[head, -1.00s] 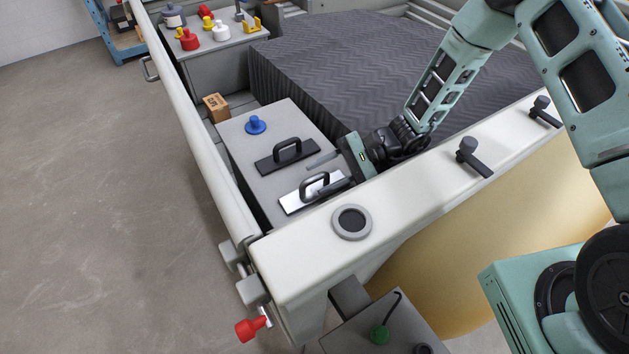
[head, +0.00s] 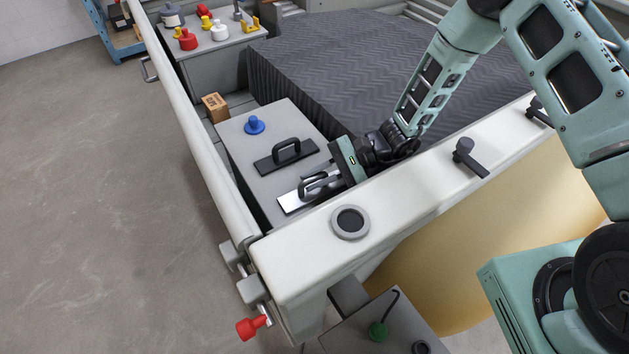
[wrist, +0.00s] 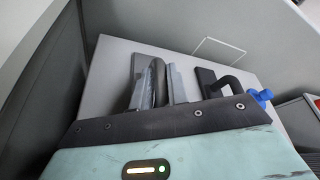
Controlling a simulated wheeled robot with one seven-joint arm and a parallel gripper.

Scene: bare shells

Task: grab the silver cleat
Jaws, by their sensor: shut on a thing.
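The silver cleat (head: 291,203) is a bright flat plate with a dark loop handle. It lies on the grey box top (head: 236,139) near the white rail, its right part hidden by my gripper. My gripper (head: 322,186) is at the handle, with its fingers on either side. In the wrist view my gripper (wrist: 162,76) is closed on the dark handle of the silver cleat (wrist: 158,86). The cleat appears to rest on the top; I see no clear gap under it.
A black cleat (head: 287,157) lies just behind, and a blue knob (head: 254,125) stands farther back. The white rail (head: 420,178) with a round grey ring (head: 350,222) runs close in front. A dark ridged surface (head: 370,60) lies to the right.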

